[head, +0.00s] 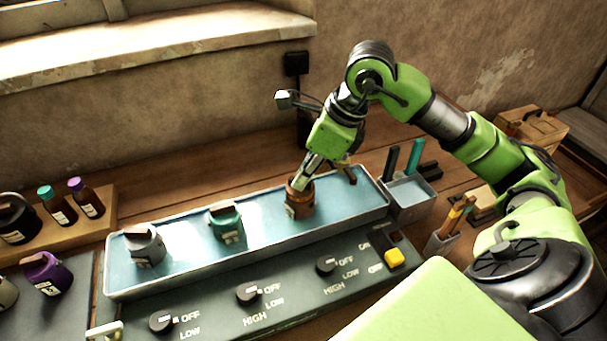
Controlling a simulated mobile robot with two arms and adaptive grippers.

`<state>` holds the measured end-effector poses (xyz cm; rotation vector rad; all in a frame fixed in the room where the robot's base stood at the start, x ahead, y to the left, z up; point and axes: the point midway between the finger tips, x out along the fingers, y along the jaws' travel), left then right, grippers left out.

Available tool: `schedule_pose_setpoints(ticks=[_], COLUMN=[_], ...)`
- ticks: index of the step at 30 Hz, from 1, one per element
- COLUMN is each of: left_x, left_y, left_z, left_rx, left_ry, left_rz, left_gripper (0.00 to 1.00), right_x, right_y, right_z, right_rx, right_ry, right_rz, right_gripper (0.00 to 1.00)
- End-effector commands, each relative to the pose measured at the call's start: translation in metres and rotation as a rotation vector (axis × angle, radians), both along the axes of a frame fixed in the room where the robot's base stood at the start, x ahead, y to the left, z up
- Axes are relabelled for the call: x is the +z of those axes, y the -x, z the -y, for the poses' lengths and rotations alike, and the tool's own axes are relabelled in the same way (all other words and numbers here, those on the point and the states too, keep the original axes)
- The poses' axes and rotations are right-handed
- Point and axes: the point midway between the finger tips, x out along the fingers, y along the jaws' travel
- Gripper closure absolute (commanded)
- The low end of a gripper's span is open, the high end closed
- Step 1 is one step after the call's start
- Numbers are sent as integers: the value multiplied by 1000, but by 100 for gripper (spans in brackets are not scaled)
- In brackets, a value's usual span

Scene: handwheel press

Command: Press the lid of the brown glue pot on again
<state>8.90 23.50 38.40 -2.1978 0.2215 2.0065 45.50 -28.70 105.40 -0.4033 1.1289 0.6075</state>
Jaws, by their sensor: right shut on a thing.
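The brown glue pot (299,205) stands upright at the right part of the blue-floored tray (180,275). My right gripper (304,182) comes down on it from above, tilted, and is shut at the pot's top. It appears to hold the lid there, but the fingers cover most of it. I cannot tell whether the lid sits flush on the rim. My left gripper is not in view.
A green pot (226,224) and a grey pot (145,248) stand left in the tray. In front are several knobs and a yellow button (394,257). A grey holder (410,196) stands at right; bottles (88,200) and a purple pot (45,273) at left.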

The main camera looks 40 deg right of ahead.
Motion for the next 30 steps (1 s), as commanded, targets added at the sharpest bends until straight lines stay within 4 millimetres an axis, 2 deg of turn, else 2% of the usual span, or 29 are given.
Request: schedule_pose_setpoints(ticks=[30], left_x=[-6], left_y=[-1], left_z=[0], left_rx=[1], left_ry=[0], left_rz=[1], left_gripper=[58], right_x=[-3], right_y=[0], right_z=[0], right_rx=[0], right_ry=[0], right_rz=[0], right_gripper=[100])
